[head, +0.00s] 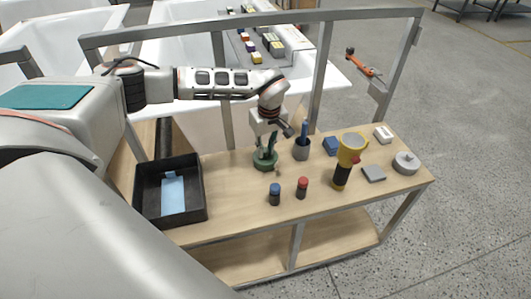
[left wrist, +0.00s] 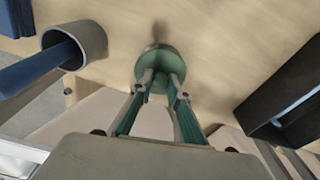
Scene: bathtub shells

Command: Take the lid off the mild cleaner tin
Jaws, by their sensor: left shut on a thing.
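A round green lid (head: 264,164) is at the middle of the bench, toward its back edge; I take it to belong to the mild cleaner tin. My left gripper (head: 268,150) reaches down onto it from above. In the left wrist view, the fingers (left wrist: 160,78) are closed in at the middle of the round green lid (left wrist: 167,55). The tin's body is not clear below the lid, and I cannot tell whether the lid is seated or raised. My right gripper is not in view.
A grey cup (head: 301,149) with a blue handle stands close right of the gripper. A black tray (head: 203,203) is at left. Two small bottles, blue-capped (head: 275,195) and red-capped (head: 302,188), stand in front.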

